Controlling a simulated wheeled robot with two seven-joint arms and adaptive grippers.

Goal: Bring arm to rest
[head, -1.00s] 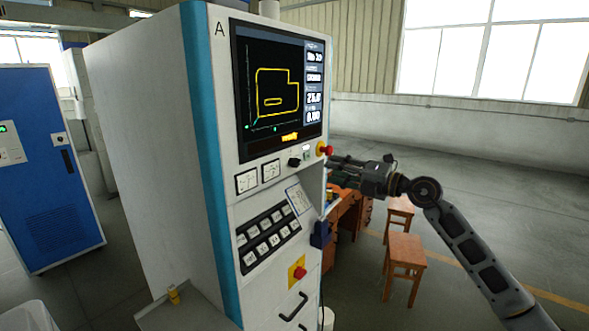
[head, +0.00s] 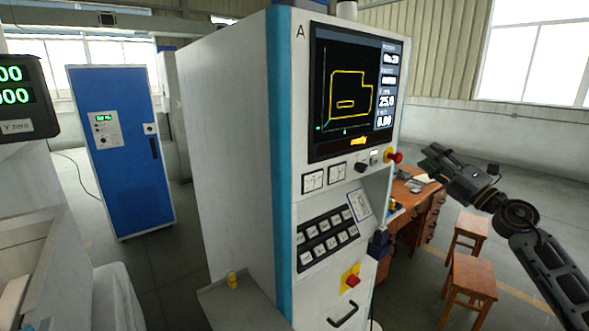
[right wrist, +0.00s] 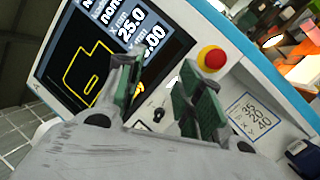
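My right gripper (head: 430,160) is to the right of the control cabinet (head: 235,150), a little apart from its front edge. In the right wrist view its two green-padded fingers (right wrist: 158,75) stand apart with nothing between them, so it is open and empty. Beyond the fingers are the cabinet's screen (head: 357,92) with a yellow outline and a red mushroom button (head: 394,157) on a yellow collar. The button also shows in the right wrist view (right wrist: 212,58), right of the fingers. My left arm and gripper are not in view.
A wooden desk (head: 433,205) and two stools (head: 470,282) stand below and behind my right arm. A lower red button (head: 352,281) sits on the cabinet front. A blue cabinet (head: 120,160) and a green-digit readout (head: 15,95) are at left. Open floor lies at right.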

